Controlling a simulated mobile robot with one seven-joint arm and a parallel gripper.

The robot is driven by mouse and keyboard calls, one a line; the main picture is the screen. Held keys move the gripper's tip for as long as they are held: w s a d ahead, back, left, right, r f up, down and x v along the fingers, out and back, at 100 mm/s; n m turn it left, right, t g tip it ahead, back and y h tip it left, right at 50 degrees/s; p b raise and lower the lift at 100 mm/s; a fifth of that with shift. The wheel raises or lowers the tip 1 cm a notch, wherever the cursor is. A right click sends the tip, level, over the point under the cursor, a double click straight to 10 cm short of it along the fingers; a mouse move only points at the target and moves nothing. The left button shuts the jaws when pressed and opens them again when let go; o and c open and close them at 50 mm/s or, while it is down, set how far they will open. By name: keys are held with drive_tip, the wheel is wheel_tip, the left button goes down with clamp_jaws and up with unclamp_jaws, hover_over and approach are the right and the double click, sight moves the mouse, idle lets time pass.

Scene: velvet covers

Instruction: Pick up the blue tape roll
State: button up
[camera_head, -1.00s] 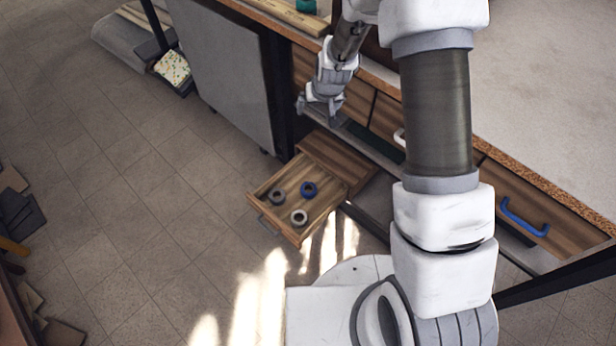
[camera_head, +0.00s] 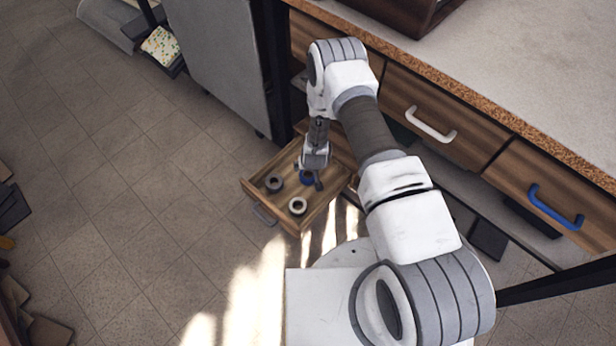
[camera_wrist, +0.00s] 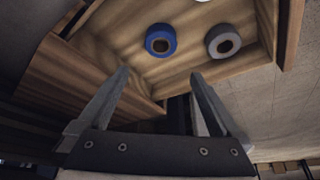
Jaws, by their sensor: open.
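The blue tape roll (camera_head: 306,178) lies in the open wooden drawer (camera_head: 256,189), partly hidden behind my gripper in the head view. In the wrist view the blue tape roll (camera_wrist: 160,41) lies flat on the drawer floor, beyond my fingertips. My gripper (camera_head: 317,180) points down over the drawer; in the wrist view its two fingers (camera_wrist: 160,78) are spread apart with nothing between them. The fingers do not touch the roll in the wrist view.
A grey tape roll (camera_head: 274,183) and a pale tape roll (camera_head: 298,206) lie in the same drawer. A grey roll (camera_wrist: 223,42) is right of the blue one in the wrist view. The counter (camera_head: 500,70) and a grey panel (camera_head: 215,60) stand close by.

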drive_tip(key=b, duration=0.4)
approach(308, 174)
drive_tip(key=x, duration=0.5)
drive_tip(key=shift+w, duration=0.3)
drive_tip(key=x, duration=0.1)
drive_tip(key=b+x, duration=0.2)
drive_tip(key=x, duration=0.1)
drive_tip(key=shift+s+f, duration=0.15)
drive_tip(key=shift+s, duration=0.2)
drive_tip(key=shift+w+f+b, duration=0.3)
drive_tip(key=shift+f+b, duration=0.1)
drive_tip(key=shift+b, duration=0.05)
drive_tip(key=shift+c, duration=0.3)
drive_tip(key=c, duration=1.1)
drive_tip(key=shift+r, duration=0.15)
